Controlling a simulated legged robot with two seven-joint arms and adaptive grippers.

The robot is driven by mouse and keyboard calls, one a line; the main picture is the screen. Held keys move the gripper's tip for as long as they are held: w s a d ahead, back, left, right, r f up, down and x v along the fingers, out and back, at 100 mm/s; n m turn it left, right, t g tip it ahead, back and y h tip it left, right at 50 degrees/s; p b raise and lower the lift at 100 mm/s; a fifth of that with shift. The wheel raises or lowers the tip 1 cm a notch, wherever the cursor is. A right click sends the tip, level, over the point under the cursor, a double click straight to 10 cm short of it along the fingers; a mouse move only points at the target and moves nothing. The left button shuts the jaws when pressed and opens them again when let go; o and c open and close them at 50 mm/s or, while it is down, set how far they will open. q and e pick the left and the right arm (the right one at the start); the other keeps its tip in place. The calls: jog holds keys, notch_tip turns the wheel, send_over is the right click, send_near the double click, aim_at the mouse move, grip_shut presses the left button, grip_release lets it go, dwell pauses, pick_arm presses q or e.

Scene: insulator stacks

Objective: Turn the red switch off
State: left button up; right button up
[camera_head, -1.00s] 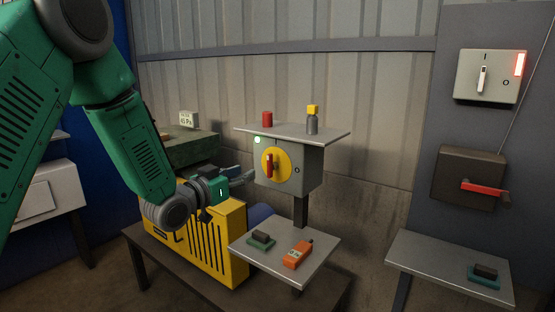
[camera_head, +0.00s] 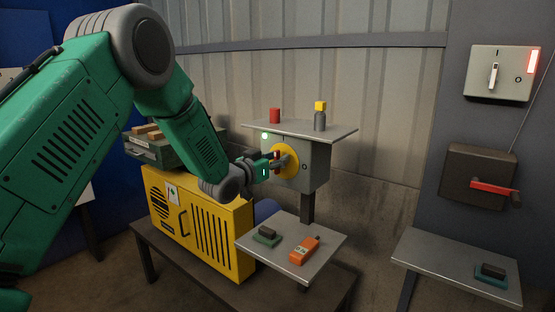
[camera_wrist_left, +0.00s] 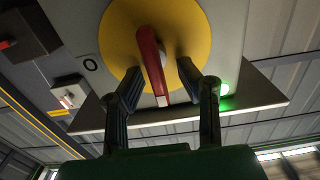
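The red switch is a red handle (camera_wrist_left: 151,62) on a yellow disc (camera_head: 289,166), set on the front of a grey box (camera_head: 314,170). An O mark (camera_wrist_left: 90,65) is beside the disc, and a green light (camera_head: 265,136) glows at the box's corner. My left gripper (camera_wrist_left: 158,80) is at the disc, with its two fingers apart on either side of the red handle. Gaps show between the fingers and the handle in the wrist view. In the head view the fingers partly hide the handle. My right gripper is not in view.
A shelf above the box holds a red cylinder (camera_head: 275,115) and a yellow-topped grey bottle (camera_head: 320,117). A lower tray (camera_head: 327,237) holds an orange device (camera_head: 304,250). A yellow machine (camera_head: 215,240) stands beneath my left arm. Another switch box (camera_head: 505,72) and a red lever (camera_head: 494,188) are at right.

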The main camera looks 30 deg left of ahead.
pick_arm(q)
grip_shut()
